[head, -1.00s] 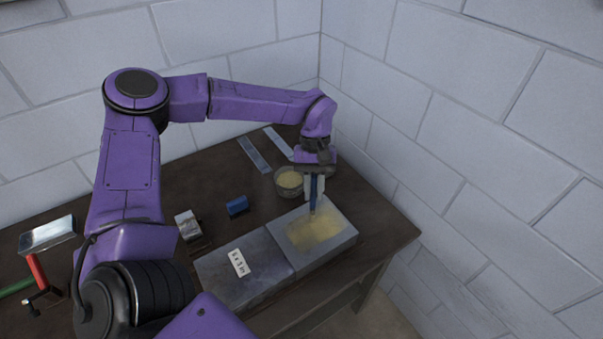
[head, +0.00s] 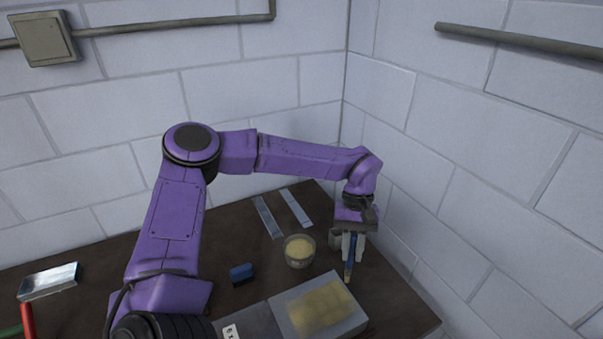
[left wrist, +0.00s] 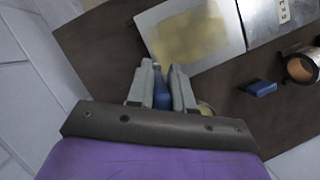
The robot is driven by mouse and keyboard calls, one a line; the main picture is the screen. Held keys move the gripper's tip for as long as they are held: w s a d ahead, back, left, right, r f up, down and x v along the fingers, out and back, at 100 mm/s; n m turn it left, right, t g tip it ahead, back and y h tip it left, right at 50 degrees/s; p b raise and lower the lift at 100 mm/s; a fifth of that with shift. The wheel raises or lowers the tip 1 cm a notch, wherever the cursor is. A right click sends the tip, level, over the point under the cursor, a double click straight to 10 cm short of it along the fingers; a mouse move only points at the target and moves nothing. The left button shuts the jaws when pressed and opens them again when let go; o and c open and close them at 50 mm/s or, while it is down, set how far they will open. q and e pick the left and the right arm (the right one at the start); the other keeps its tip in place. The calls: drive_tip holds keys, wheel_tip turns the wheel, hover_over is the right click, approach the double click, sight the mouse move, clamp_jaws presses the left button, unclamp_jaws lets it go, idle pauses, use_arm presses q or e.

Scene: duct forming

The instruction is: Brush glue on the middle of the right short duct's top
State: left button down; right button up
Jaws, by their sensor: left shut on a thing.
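The right short duct (head: 283,308) is a pale grey block with a broad yellow glue patch (head: 320,306) over the middle of its top. It also shows in the left wrist view (left wrist: 236,38). My left gripper (head: 352,257) is shut on a blue-handled brush (head: 348,270), whose handle shows between the fingers in the left wrist view (left wrist: 162,97). The brush points down beside the duct's far right edge, apart from the patch. The bristle tip is too small to judge. A clear pot of yellow glue (head: 299,250) stands behind the duct. My right gripper is out of view.
A darker, labelled duct (head: 250,320) adjoins on the left. A small blue block (head: 241,273) and two metal strips (head: 267,216) lie on the dark table. A shiny metal piece (head: 48,281) lies far left. White walls meet in the corner behind.

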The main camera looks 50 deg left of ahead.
use_arm(q)
wheel_tip(320, 180, up, 6)
drive_tip(key=shift+s+a, duration=0.15)
drive_tip(key=shift+s, duration=0.3)
idle(1.2)
